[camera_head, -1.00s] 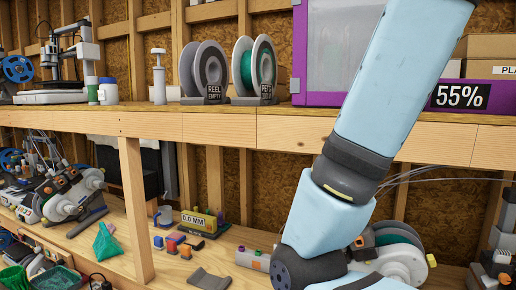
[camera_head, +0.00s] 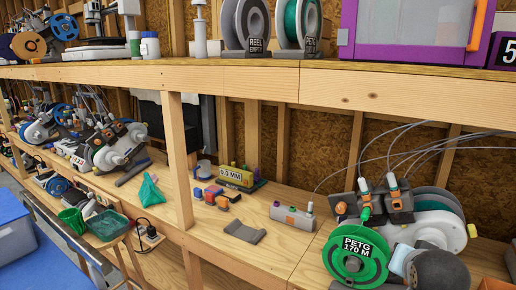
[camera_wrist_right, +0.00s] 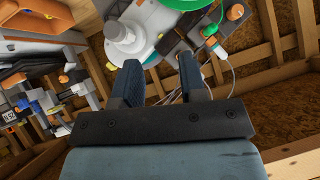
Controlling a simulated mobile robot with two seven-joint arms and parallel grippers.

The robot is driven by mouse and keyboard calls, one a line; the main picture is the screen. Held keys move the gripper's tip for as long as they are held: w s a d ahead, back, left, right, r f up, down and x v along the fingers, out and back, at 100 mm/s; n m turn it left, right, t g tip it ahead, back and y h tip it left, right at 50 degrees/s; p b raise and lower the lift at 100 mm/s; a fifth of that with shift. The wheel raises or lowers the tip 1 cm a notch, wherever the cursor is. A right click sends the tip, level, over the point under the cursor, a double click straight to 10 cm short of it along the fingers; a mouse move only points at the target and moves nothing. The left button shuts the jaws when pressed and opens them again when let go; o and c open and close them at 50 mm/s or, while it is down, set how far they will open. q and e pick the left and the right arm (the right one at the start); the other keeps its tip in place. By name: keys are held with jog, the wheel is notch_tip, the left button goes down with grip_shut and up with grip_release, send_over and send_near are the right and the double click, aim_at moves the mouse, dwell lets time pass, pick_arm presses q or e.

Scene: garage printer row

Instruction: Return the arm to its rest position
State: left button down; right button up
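My right gripper (camera_wrist_right: 160,74) shows in the right wrist view with its two dark fingers spread apart. Nothing is held between them. Behind the fingers are a white machine part (camera_wrist_right: 135,42) and part of a green spool (camera_wrist_right: 185,4), both apart from the fingers as far as I can tell. In the head view only a dark round joint and a pale blue piece of my right arm (camera_head: 437,272) show at the bottom right, in front of the lower shelf. The right gripper itself is outside the head view. My left arm and left gripper show in neither view.
A green spool marked PETG 170 M (camera_head: 356,257) sits on a white printer (camera_head: 440,236) beside my arm. A wooden upper shelf edge (camera_head: 230,80) crosses above and a post (camera_head: 178,160) stands left.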

jog(key=s+a+f+n+g+y, duration=0.25)
jog(key=s+f+n, duration=0.25)
jog(key=s+f, duration=0.7)
jog(key=s+a+f+n+g+y, duration=0.15)
jog(key=s+f+n+g, duration=0.25)
jog(key=s+f, duration=0.85)
jog(key=w+a+f+n+t+y+p, duration=0.1)
jog(key=w+a+f+t+y+p, duration=0.1)
jog(key=w+a+f+t+p, duration=0.2)
jog(key=a+t+p, duration=0.2)
jog(key=t, duration=0.1)
jog(key=shift+w+a+f+t+y, duration=0.15)
jog(key=shift+a+f+t+y, duration=0.2)
jog(key=shift+y, duration=0.05)
jog(key=shift+d, duration=0.15)
